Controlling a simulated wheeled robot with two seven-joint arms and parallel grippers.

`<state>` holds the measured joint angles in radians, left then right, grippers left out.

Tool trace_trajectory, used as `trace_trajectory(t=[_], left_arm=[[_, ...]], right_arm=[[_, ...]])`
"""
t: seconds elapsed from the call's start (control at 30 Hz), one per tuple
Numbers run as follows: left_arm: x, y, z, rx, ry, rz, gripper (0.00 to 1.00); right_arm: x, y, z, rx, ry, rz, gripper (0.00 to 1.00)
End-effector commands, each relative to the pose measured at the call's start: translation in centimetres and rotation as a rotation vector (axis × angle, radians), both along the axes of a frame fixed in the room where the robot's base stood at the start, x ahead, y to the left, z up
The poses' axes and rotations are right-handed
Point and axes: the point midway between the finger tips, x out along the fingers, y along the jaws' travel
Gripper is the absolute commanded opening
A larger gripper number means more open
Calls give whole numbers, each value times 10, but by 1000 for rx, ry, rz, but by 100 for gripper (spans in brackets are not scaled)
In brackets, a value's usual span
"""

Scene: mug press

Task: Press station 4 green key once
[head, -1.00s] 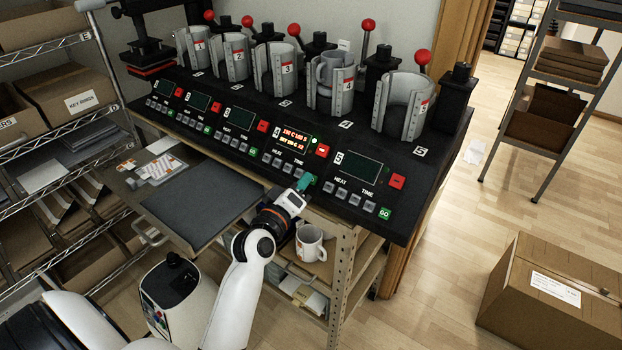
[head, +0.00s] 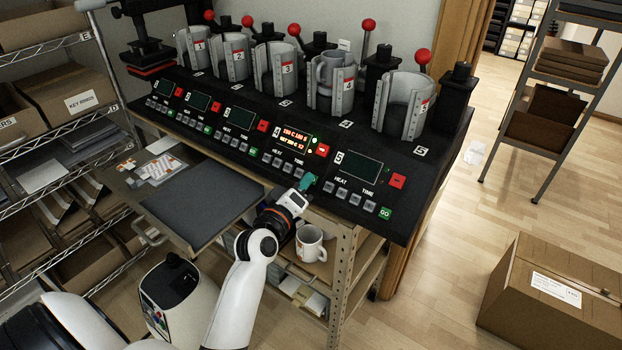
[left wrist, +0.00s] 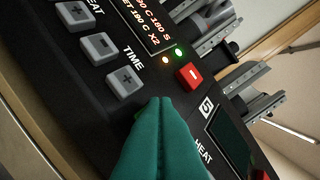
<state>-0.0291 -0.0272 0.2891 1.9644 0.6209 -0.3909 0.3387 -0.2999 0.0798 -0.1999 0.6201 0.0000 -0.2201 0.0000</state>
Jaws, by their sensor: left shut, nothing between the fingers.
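Station 4 is the section with the lit orange display (head: 293,138), a red key (head: 322,150) and grey keys. My left gripper (head: 307,183) has teal fingers, closed together and empty, at the panel's front edge where station 4's green key sits. In the left wrist view the closed fingertips (left wrist: 160,103) cover that spot; only a sliver of green shows beside them, and I cannot tell whether they touch the key. Station 4's press holds a mug (head: 326,70). My right gripper is out of view.
Station 5's green GO key (head: 385,213) and dark display (head: 359,167) lie just right. Upright levers with red knobs (head: 369,25) stand behind the panel. A white mug (head: 311,243) sits on the shelf below. A grey mat (head: 203,204) lies on the left pull-out tray.

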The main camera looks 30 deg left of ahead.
Motion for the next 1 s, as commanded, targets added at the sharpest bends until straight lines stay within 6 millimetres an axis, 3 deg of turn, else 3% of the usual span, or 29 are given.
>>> trace_trajectory(t=[1.0], left_arm=[[-16,1,16,0,1,0,0]], right_arm=[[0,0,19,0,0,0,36]])
